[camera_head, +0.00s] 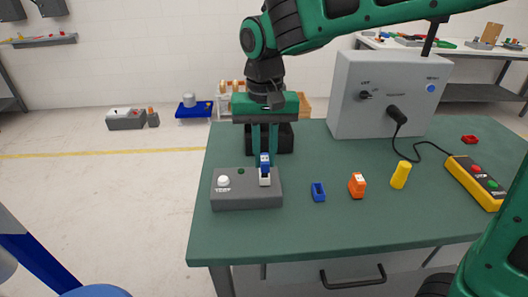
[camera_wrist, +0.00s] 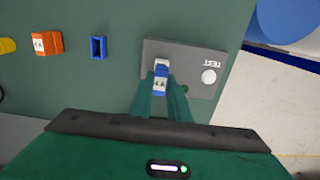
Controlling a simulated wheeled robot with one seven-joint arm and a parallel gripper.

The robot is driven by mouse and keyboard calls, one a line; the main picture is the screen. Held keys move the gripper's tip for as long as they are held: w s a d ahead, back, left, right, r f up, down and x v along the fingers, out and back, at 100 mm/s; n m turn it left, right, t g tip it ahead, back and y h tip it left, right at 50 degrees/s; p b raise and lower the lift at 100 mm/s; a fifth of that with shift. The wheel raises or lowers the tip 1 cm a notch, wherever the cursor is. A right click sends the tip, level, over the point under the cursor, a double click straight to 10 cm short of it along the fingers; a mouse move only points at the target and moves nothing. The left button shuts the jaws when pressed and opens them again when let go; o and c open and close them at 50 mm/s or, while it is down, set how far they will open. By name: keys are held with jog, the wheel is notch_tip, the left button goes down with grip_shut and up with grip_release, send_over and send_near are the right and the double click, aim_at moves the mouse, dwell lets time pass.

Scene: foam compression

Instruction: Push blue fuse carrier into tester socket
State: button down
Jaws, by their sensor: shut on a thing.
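The blue fuse carrier (camera_head: 264,160) is upright between the fingers of my gripper (camera_head: 265,150), which is shut on it. It is right at the white socket (camera_head: 265,177) on the grey tester box (camera_head: 228,202). In the wrist view the carrier (camera_wrist: 160,83) shows a white label between the green fingertips (camera_wrist: 161,90), with the white socket (camera_wrist: 161,63) just beyond it. I cannot tell how deep the carrier sits in the socket. The tester has a white TEST button (camera_head: 223,181) and a dark green lamp (camera_head: 241,171).
To the right on the green table (camera_head: 300,235) lie an empty blue holder (camera_head: 318,192), an orange fuse carrier (camera_head: 357,185) and a yellow cylinder (camera_head: 401,175). A large grey box (camera_head: 350,100) with a cable stands behind them. A yellow control box (camera_head: 475,182) is at the right edge.

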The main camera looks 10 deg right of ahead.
aim_at(264, 158)
jog(key=shift+f, duration=0.8)
jog(key=c, duration=1.6)
grip_release()
jog(key=shift+r, duration=0.15)
jog(key=shift+r, duration=2.85)
